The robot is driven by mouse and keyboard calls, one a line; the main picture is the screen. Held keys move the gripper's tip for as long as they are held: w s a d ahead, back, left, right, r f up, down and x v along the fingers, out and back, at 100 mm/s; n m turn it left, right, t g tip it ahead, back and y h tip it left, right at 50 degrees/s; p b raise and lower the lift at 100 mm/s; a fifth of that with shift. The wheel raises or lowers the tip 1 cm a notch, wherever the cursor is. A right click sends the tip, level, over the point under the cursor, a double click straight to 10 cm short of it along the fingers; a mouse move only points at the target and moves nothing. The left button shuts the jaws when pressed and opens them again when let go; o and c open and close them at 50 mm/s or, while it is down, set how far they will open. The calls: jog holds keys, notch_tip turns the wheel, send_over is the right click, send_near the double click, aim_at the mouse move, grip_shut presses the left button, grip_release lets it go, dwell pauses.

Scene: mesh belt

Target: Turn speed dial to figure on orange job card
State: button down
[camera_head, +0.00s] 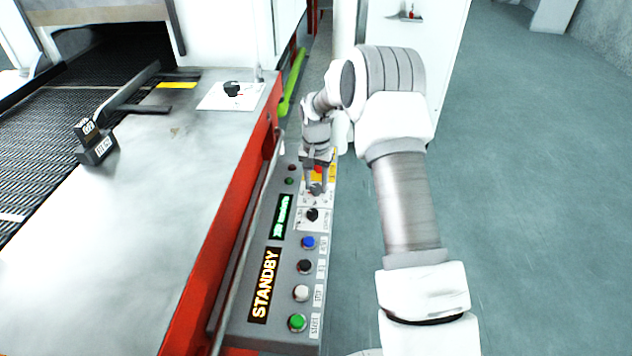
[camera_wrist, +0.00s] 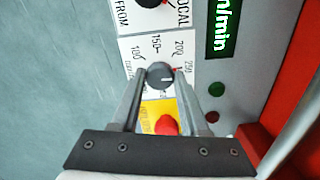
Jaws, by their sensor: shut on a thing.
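The speed dial (camera_wrist: 160,76) is a dark round knob on a white plate printed with 100, 150, 200 and 250. My gripper (camera_wrist: 159,85) is shut on the dial, with one finger on each side. In the head view my gripper (camera_head: 317,186) reaches down onto the far part of the control panel (camera_head: 237,313). I cannot make out an orange job card in either view.
A yellow plate with a red button (camera_wrist: 166,125) lies beside the dial. Another black knob (camera_head: 312,215), a green display (camera_head: 283,217), a STANDBY display (camera_head: 264,285) and several push buttons are on the panel. A red-edged machine with a mesh belt (camera_head: 60,125) stands left; open floor lies right.

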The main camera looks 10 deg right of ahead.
aim_at(316, 187)
dwell(0.4)
jog(key=shift+c, duration=2.1)
grip_release()
notch_tip(316, 187, up, 17)
jog(key=p, duration=0.3)
jog(key=shift+r, duration=0.2)
